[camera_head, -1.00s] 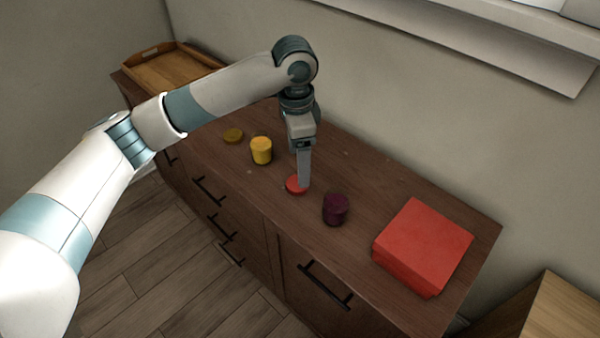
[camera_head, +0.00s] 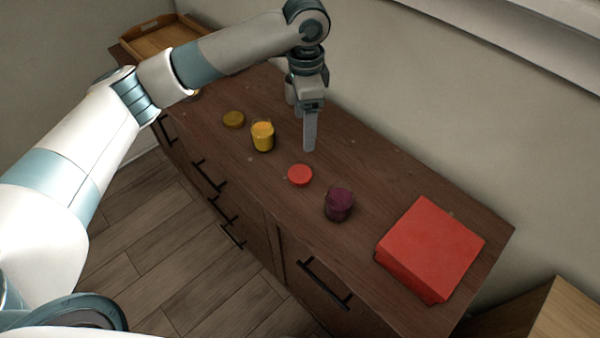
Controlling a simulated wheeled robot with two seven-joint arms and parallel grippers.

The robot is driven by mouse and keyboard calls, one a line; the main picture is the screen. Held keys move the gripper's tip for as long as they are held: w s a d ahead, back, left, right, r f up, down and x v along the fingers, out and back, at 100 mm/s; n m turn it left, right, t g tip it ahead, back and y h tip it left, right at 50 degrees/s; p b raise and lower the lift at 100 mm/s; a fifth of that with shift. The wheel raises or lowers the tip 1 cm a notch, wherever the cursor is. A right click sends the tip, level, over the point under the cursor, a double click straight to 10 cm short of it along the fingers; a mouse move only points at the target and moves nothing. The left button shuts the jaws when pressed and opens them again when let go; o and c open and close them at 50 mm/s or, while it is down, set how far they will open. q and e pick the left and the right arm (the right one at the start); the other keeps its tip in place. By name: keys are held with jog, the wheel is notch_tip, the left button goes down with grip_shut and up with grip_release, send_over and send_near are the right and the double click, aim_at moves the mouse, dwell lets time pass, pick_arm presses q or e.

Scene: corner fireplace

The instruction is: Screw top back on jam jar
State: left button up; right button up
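A red lid (camera_head: 300,175) lies flat on the brown cabinet top, apart from my gripper. A dark purple jam jar (camera_head: 339,204) stands upright just right of and nearer than the red lid. My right gripper is not in view.
The brown cabinet (camera_head: 390,190) has black handles on its front. A red box (camera_head: 430,248) sits at its right end and a wooden tray (camera_head: 155,40) at its far left end. The wall runs along the back. The top between the jars and wall is mostly clear.

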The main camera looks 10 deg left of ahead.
pick_arm(q)
jog(key=p, duration=0.3)
send_over(302, 173)
notch_tip(302, 173, down, 10)
jog(key=shift+w+d+f, duration=0.15)
jog(key=shift+f, duration=0.65)
jog(key=shift+f+p, duration=0.3)
jog(key=shift+f, duration=0.1)
jog(key=f, duration=0.1)
jog(key=f+p, duration=0.1)
jog(key=f, duration=0.1)
jog(key=shift+s+a, duration=0.2)
jog(key=shift+f+p, duration=0.3)
jog(key=shift+f, duration=0.4)
